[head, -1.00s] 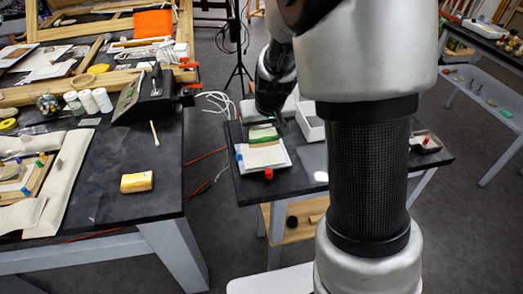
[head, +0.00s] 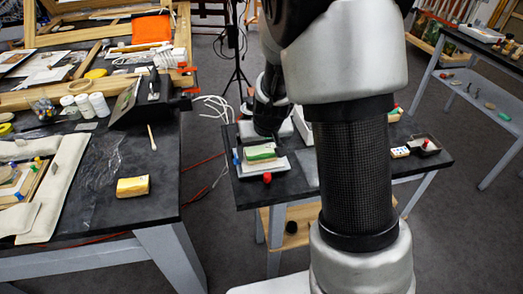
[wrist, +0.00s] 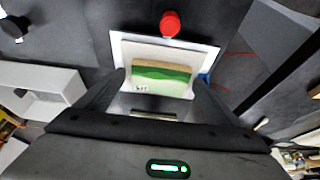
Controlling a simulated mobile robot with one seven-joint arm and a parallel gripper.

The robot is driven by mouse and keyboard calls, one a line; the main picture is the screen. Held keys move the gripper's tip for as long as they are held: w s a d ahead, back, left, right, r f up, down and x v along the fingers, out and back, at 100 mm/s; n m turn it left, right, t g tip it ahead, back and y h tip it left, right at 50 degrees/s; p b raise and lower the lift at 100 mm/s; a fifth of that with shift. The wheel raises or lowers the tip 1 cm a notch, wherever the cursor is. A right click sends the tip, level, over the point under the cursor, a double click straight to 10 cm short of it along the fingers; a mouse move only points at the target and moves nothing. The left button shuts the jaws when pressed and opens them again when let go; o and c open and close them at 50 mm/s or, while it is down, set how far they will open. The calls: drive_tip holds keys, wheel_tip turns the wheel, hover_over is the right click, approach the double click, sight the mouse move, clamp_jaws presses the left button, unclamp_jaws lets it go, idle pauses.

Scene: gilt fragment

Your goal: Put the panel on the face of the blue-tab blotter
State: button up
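The panel (head: 261,152), a small board with a green painted face and a pale wooden edge, is over the white blotter (head: 281,165) on the small dark table. In the wrist view the panel (wrist: 160,77) sits between the two fingers of my gripper (wrist: 160,82), which close on its sides. The blotter (wrist: 205,55) shows around and behind it. The blue tab (wrist: 205,78) peeks out at the blotter's right edge; in the head view the tab (head: 236,157) is at its left. I cannot tell whether the panel touches the blotter.
A red knob (wrist: 170,23) stands beside the blotter, close to the table's front edge. A white open box (wrist: 45,88) lies to the left in the wrist view. A dark tray (head: 425,146) is at the small table's right. A larger workbench (head: 110,195) stands to the left.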

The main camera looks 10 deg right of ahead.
drive_tip(key=shift+r, duration=0.1)
drive_tip(key=shift+r+p, duration=0.25)
drive_tip(key=shift+p, duration=0.05)
drive_tip(key=s+r+y+p, duration=0.1)
drive_tip(key=s+r, duration=0.5)
drive_tip(key=r, duration=0.3)
drive_tip(key=s+r+p, duration=0.2)
drive_tip(key=s+r, duration=0.4)
drive_tip(key=r, duration=0.4)
drive_tip(key=s+r+t+h, duration=0.1)
drive_tip(key=s+r, duration=0.4)
drive_tip(key=s, duration=0.8)
